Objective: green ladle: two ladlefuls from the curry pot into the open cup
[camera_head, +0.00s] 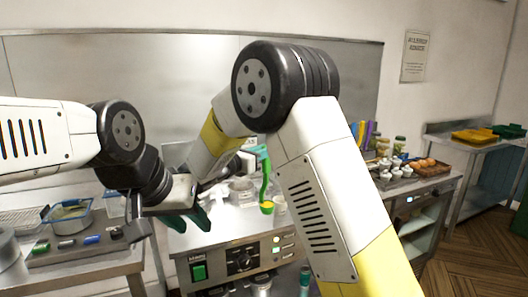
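The green ladle (265,182) hangs upright near the middle of the picture, and its bowl shows yellow curry. My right gripper (256,153) is at the top of its handle and appears shut on it; my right arm partly covers this area. A small pale cup (280,205) stands just right of the ladle bowl. I cannot tell whether the bowl is above the cup or beside it. The curry pot is not clearly visible. My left gripper (187,221), with green fingertips, is apart from the ladle, left of it, with its fingers spread and empty.
The range (238,262) with a knob and green switch stands below the ladle. Clear containers (243,186) sit on its top. A right counter holds small cups and a tray of brown items (424,166).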

